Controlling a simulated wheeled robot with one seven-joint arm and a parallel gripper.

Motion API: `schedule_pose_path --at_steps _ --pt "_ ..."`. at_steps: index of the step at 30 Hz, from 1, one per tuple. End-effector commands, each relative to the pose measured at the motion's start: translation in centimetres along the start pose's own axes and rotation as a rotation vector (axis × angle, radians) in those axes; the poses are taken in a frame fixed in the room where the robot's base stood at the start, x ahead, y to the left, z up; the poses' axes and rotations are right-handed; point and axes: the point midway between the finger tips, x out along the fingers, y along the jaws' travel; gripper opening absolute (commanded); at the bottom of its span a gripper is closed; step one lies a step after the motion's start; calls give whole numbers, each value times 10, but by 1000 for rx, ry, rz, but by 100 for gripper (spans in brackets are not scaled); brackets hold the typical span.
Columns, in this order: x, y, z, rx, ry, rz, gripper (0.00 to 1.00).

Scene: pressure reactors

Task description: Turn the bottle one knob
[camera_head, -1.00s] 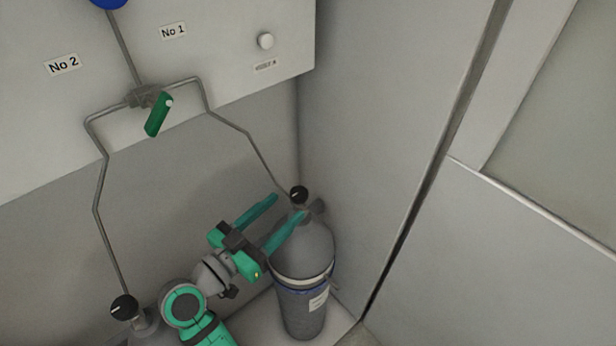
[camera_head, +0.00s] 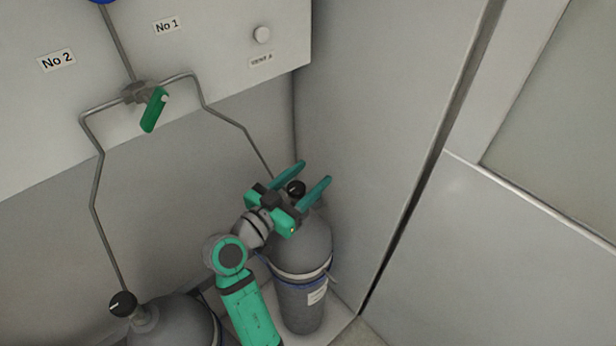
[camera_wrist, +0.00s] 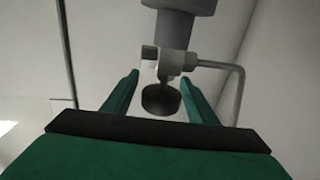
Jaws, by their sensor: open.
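The bottle one knob (camera_head: 296,188) is a small black knob on top of the grey gas bottle (camera_head: 303,246) in the corner, on the pipe side labelled No 1. My gripper (camera_head: 309,172) is open, its two green fingers on either side of the knob in the head view. In the wrist view the black knob (camera_wrist: 161,99) lies between the fingertips (camera_wrist: 162,82), with gaps on both sides. The valve body (camera_wrist: 175,62) and bent pipe show beyond it. I cannot tell whether the fingers are at the knob's height.
A second grey bottle (camera_head: 178,322) with a black knob (camera_head: 123,304) stands at the lower left. A green valve lever (camera_head: 154,109) sits on the pipes above. The side wall (camera_head: 365,120) is close on the right of bottle one.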

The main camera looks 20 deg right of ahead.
Motion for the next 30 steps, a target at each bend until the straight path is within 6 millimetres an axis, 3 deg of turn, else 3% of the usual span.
schedule_pose_path --at_steps 6,12,22,30 --pt "0 0 0 0 0 0 53" --pt "0 0 0 0 0 0 11" --pt "0 -1 0 1 0 -36 12" --pt "-1 -6 0 2 1 -190 12"
